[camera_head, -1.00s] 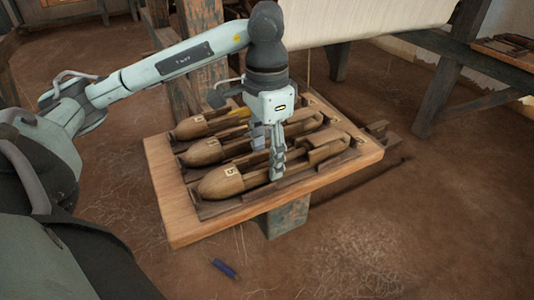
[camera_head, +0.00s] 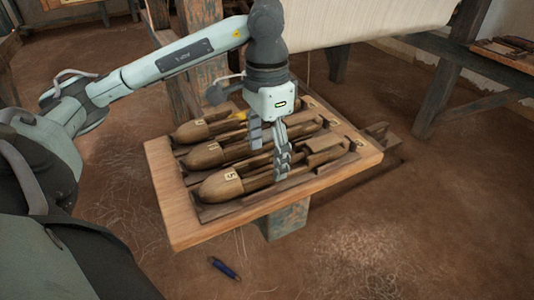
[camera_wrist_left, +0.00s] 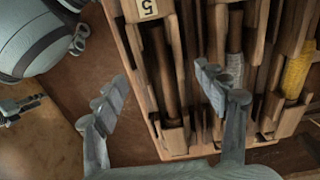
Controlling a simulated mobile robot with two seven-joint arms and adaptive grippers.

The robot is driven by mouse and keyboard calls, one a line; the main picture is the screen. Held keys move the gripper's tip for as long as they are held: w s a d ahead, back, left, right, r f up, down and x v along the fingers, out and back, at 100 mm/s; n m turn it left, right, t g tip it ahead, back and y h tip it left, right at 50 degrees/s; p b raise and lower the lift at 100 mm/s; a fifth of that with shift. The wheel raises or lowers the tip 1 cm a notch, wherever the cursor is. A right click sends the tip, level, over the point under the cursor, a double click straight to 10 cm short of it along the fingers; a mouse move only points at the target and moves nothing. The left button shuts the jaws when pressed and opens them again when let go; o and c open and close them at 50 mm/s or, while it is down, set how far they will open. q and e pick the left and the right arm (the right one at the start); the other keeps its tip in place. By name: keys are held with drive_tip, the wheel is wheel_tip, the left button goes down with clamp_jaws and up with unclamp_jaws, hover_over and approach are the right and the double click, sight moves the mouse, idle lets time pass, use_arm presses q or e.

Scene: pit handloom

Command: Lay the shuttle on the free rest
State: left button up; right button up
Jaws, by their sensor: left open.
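Three dark wooden shuttles lie side by side on a light wooden tray (camera_head: 190,222). The nearest shuttle (camera_head: 212,190) bears a label 5 and lies along the tray's front rest. The middle shuttle (camera_head: 203,155) and the far shuttle (camera_head: 188,132) lie behind it. My left gripper (camera_head: 268,152) is open, pointing down over the near shuttle, its fingers apart. In the left wrist view the open left gripper (camera_wrist_left: 165,95) shows with the label-5 shuttle (camera_wrist_left: 162,75) between and beyond its fingers. Contact cannot be told. My right gripper is out of view.
A loom beam with pale cloth (camera_head: 360,22) stands behind. A dark wooden bench (camera_head: 470,60) is at the right. Floor right of the tray is mostly clear.

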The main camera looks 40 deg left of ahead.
use_arm(q)
wheel_tip(320, 180, up, 7)
drive_tip(key=p, duration=0.3)
drive_tip(key=shift+f, duration=0.2)
idle(0.6)
